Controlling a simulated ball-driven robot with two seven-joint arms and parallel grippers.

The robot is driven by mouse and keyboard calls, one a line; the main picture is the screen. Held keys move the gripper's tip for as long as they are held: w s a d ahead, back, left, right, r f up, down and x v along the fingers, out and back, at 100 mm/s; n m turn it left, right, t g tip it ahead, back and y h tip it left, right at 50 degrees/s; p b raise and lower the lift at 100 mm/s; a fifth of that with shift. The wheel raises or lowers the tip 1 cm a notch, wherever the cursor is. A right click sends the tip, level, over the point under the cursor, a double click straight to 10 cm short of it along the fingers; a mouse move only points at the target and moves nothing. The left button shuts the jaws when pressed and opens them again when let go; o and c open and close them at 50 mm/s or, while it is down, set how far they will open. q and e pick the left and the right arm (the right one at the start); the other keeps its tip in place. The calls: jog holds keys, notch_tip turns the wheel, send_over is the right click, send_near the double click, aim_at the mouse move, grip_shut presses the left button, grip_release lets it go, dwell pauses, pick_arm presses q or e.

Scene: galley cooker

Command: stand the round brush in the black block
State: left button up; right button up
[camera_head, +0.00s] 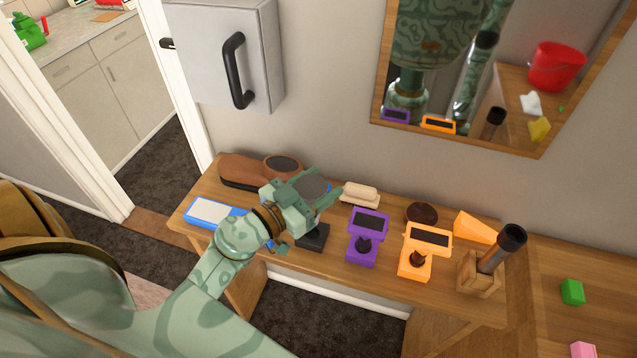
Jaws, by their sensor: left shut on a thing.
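My left gripper (318,203) is above the narrow wooden shelf, shut on what looks like the round brush (312,188). The held brush looks apart from the block, but the exact gap cannot be told. My right gripper is not in view.
A brown shoe (240,171), blue brush (206,213) and cream brush (359,193) lie nearby. A mirror hangs behind.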

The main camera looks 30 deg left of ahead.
pick_arm(q)
jog(key=shift+f+b, duration=1.85)
jog(key=shift+f, duration=1.1)
jog(key=shift+f, duration=0.35)
jog(key=o, duration=1.5)
jog(key=shift+f, duration=0.1)
jog(key=shift+s, duration=0.15)
jog(key=v, duration=0.9)
jog(key=shift+s+a+b, duration=0.15)
jog(key=shift+s+b, duration=0.15)
jog(key=shift+s, duration=0.05)
